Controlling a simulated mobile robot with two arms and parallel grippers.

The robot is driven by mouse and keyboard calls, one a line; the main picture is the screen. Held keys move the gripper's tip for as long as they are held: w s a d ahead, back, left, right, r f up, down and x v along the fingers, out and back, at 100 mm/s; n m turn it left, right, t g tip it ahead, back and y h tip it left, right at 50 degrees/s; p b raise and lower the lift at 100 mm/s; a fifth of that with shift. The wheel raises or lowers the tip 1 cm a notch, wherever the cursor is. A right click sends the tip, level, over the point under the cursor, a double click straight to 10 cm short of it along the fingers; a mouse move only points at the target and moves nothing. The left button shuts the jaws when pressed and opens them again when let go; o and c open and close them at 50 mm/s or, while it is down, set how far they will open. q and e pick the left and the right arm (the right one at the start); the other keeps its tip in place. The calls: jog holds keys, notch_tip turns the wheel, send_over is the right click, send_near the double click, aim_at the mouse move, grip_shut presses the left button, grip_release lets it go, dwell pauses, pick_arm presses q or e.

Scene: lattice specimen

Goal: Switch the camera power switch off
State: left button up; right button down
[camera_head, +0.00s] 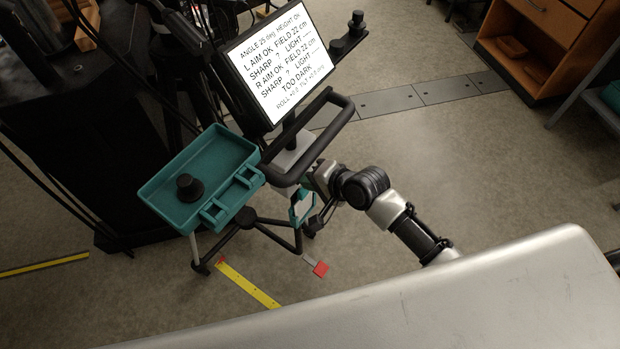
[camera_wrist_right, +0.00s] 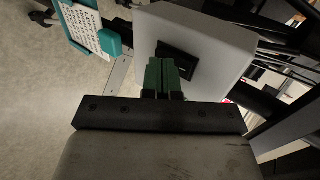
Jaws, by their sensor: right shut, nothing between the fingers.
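The black power switch (camera_wrist_right: 177,50) sits on the face of a pale grey box (camera_wrist_right: 222,45) in the right wrist view. The box also shows in the head view (camera_head: 291,156), under the screen; there the switch is hidden. My right gripper (camera_wrist_right: 166,72) is shut and empty, with its green fingertips together. The fingertips overlap the lower left part of the switch in the wrist view; I cannot tell whether they touch it or which way the switch is set. In the head view my right gripper (camera_head: 310,182) is beside the stand, partly hidden. My left gripper is not in view.
A teal tray (camera_head: 165,178) holds a black knob. A teal-edged label card (camera_wrist_right: 88,27) hangs beside the box. Open floor lies to the right.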

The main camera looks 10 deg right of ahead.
jog(key=shift+a, duration=0.1)
dwell(0.4)
jog(key=shift+r, duration=0.15)
jog(key=shift+w+r+p, duration=0.1)
jog(key=shift+r+p, duration=0.55)
jog(key=shift+p, duration=0.25)
